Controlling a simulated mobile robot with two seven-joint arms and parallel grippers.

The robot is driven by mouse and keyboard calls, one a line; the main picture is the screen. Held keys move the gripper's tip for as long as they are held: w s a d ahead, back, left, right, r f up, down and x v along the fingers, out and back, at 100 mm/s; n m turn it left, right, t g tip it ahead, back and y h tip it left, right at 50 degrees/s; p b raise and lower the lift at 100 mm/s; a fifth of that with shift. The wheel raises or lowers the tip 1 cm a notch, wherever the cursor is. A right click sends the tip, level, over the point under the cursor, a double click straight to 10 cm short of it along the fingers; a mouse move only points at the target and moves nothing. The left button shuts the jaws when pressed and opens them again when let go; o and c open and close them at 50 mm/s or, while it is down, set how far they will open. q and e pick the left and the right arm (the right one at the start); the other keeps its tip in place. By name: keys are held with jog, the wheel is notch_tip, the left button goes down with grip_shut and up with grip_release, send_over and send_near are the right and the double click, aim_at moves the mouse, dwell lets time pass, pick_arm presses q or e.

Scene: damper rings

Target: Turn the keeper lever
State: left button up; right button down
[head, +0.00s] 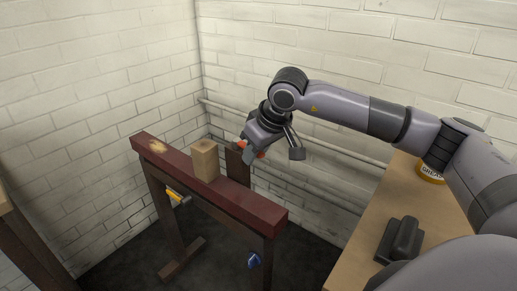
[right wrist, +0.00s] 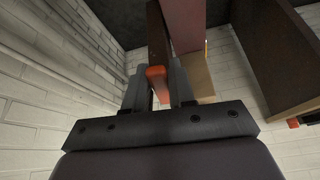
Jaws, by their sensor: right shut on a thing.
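The keeper lever (right wrist: 156,45) is a dark brown bar with an orange end, seen in the right wrist view between my two fingers. My right gripper (right wrist: 158,80) is shut on it near the orange end. In the head view my right gripper (head: 246,153) is at the far side of the dark red beam (head: 262,205), next to a dark brown upright board (head: 237,168). Orange shows beside the fingers there, and the gripper hides most of the lever. My left gripper is out of view.
A light wooden block (head: 205,160) stands on the beam. A yellow-handled item (head: 174,194) and a blue item (head: 254,260) are on the frame below. A wooden bench (head: 385,205) at right holds a dark object (head: 402,238) and a yellow-labelled tin (head: 431,173). Brick walls close off the back.

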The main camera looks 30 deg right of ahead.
jog(key=shift+d+n+y, duration=0.3)
jog(key=shift+d+n, duration=0.05)
jog(key=shift+n, duration=0.15)
jog(key=c, duration=0.9)
grip_release()
jog(key=shift+w, duration=0.1)
jog(key=shift+r, duration=0.15)
jog(key=shift+p+v, duration=0.65)
jog(key=shift+v, duration=0.25)
jog(key=p+v, duration=0.3)
jog(key=v, duration=0.3)
